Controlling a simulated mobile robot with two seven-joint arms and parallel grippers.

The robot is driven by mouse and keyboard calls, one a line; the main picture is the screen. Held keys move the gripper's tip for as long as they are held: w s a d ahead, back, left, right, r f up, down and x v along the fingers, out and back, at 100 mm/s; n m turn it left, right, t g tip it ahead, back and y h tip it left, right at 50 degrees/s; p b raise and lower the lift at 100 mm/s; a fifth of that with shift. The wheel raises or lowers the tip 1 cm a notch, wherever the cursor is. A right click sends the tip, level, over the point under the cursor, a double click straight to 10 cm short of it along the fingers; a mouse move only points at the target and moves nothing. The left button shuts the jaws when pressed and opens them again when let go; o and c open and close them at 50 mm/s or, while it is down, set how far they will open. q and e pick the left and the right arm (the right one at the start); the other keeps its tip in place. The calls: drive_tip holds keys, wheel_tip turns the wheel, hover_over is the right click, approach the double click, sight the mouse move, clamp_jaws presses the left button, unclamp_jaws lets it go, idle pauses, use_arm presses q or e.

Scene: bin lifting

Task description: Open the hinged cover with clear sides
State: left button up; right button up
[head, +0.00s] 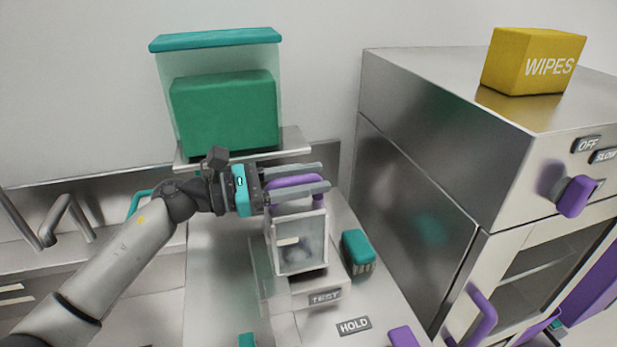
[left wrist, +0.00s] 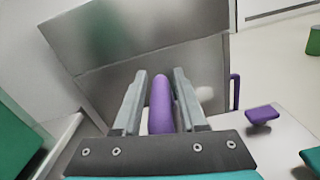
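The cover (head: 301,240) is a box with clear sides in a pale frame, standing closed on the bench unit marked TEST. A purple handle (head: 296,181) arches over its top. My left gripper (head: 326,178) is at the handle, with one finger on each side of it. In the left wrist view the purple handle (left wrist: 161,105) stands between the two fingers (left wrist: 161,80), with narrow gaps near the fingertips, so the gripper looks open around it. What is inside the cover is blurred. My right gripper is not in view.
A teal block (head: 357,251) stands right of the cover. A large steel cabinet (head: 420,165) with a yellow WIPES box (head: 534,62) on top stands farther right. A clear bin with a teal lid (head: 215,40) sits on a shelf behind. A tap (head: 62,218) is at left.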

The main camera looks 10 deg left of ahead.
use_arm(q)
clamp_jaws()
idle(1.1)
